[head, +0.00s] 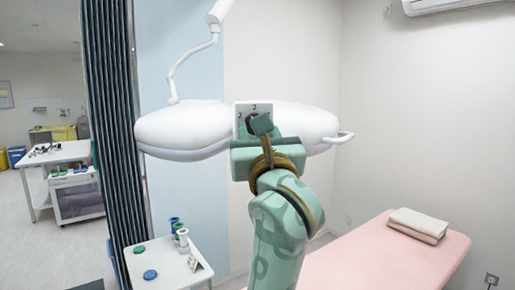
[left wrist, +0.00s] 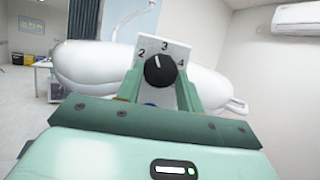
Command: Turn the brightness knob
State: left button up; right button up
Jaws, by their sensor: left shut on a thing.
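The brightness knob (left wrist: 159,70) is a round black dial on a white panel (left wrist: 178,50) marked 2, 3 and 4. Its white line points up, close to the 3. The panel is on the front of the white surgical lamp (left wrist: 95,68); in the head view the lamp (head: 180,128) hangs from a white arm. My left gripper (left wrist: 157,92) is shut on the knob, with a green finger on either side. In the head view my left gripper (head: 261,124) covers most of the knob and the panel's lower part. My right gripper is in neither view.
A pink treatment bed (head: 385,262) with folded towels (head: 417,226) is at the lower right. A small white table (head: 165,264) with spools and discs stands lower left. A dark curtain (head: 113,110) hangs left of the lamp.

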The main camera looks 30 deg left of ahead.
pick_arm(q)
jog(key=shift+w+d+n+g+y+b, duration=0.1)
jog(key=shift+n+g+y+b, duration=0.45)
jog(key=shift+n, duration=0.75)
jog(key=shift+w+d+n+g+y+b, duration=0.1)
jog(key=shift+n+g+y+b, duration=0.15)
jog(key=shift+n+g+b, duration=0.8)
jog(key=shift+w+d+n+g+y+b, duration=0.15)
jog(key=shift+n+y+b, duration=0.25)
jog(key=shift+n, duration=1.15)
jog(key=shift+s+a, duration=0.15)
jog(key=o, duration=1)
